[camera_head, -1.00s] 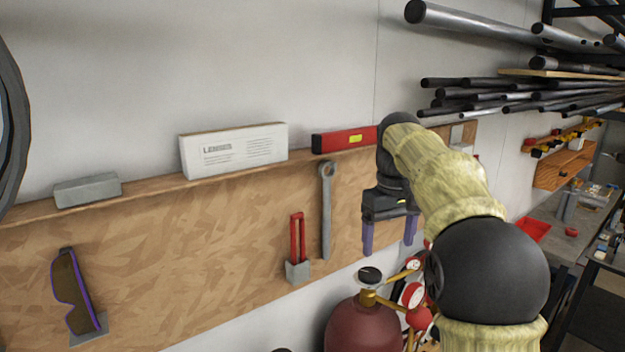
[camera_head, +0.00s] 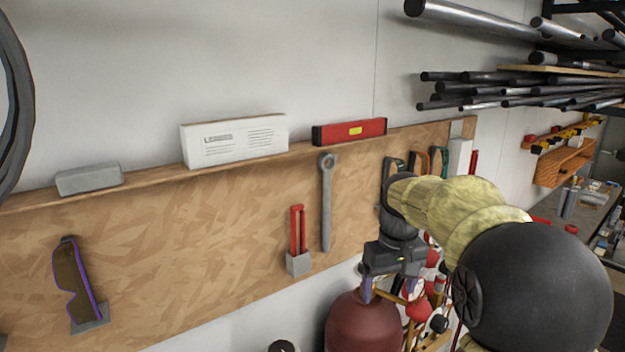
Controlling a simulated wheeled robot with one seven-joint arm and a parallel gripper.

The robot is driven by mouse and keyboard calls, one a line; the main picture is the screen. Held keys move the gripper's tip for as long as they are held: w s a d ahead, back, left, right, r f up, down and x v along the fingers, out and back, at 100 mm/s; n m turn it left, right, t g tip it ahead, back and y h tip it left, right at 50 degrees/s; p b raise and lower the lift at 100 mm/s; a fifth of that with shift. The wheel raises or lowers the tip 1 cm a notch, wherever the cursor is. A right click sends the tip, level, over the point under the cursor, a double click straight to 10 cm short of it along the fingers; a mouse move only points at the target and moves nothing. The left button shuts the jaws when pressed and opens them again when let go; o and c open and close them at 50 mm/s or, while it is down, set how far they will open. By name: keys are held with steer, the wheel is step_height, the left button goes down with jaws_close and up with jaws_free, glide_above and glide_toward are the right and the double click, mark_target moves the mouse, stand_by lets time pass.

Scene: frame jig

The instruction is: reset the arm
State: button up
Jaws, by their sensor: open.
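My gripper (camera_head: 388,290) is at the right of centre, in front of the lower right part of the wooden board and just above the dark red tank. Its purple fingers point down, and they look open and empty. They partly blend with the brass fittings and gauges behind them, so their tips are hard to make out. My arm comes in from the lower right with yellowish sleeves and a large black joint.
The wooden board (camera_head: 190,262) carries a wrench (camera_head: 326,205), red-handled tool (camera_head: 298,232) and safety glasses (camera_head: 72,282). Its ledge holds a white box (camera_head: 235,142), red level (camera_head: 349,132) and grey block (camera_head: 89,179). A red tank (camera_head: 362,325) stands below. Pipes (camera_head: 515,90) jut out upper right.

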steer(key=s+f+m+t+b, duration=0.1)
steer(key=s+f+m+b, duration=0.1)
steer(key=s+f, duration=1.5)
steer(key=shift+s+f+m+t, duration=0.15)
steer(key=shift+f+m+t, duration=0.15)
steer(key=shift+f, duration=0.25)
